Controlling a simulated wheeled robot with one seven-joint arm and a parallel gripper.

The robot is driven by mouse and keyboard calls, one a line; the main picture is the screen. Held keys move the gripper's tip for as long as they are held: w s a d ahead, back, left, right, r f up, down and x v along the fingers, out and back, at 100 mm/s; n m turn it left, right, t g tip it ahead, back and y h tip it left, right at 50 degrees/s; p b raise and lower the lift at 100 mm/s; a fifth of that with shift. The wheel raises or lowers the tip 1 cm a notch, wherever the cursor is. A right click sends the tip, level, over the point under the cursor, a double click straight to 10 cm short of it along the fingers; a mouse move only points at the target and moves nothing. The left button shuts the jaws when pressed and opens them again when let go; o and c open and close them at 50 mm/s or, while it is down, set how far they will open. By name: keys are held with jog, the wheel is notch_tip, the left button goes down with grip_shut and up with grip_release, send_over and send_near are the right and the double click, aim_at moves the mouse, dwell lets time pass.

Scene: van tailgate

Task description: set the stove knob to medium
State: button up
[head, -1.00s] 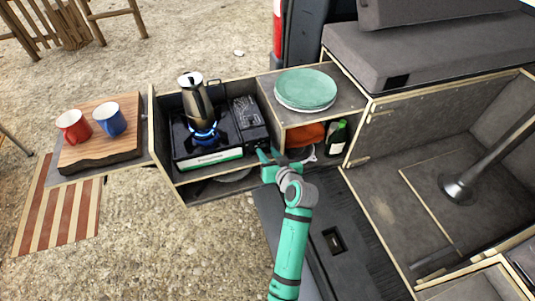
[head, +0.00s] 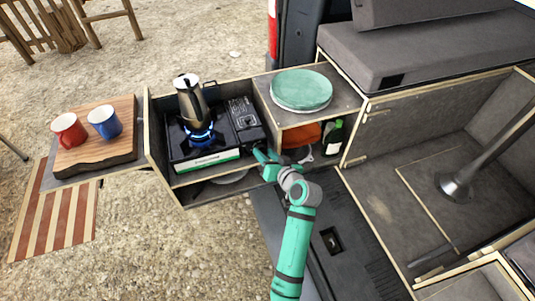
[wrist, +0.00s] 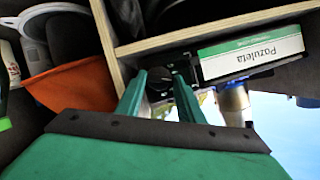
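The camping stove (head: 181,155) stands in the pull-out box with a blue flame (head: 201,134) burning under a metal moka pot (head: 193,101). My gripper (head: 258,154) is at the stove's front right corner, where it hides the knob in the head view. In the wrist view my gripper (wrist: 160,76) has its two green fingers apart. A dark round part, which looks like the stove knob (wrist: 158,84), shows between them. I cannot tell whether the fingers touch it. The knob's setting is not readable. The stove's white front label (wrist: 250,52) is right of the fingers, upside down.
A wooden divider (wrist: 105,45) runs close beside the fingers. Two mugs stand on a wooden board (head: 90,158) at left.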

jog(key=shift+o, duration=1.2)
jog(key=shift+a, duration=0.1)
jog(key=shift+s, duration=0.1)
jog(key=v, duration=1)
jog(key=shift+s+r, duration=0.2)
jog(key=shift+s, duration=0.1)
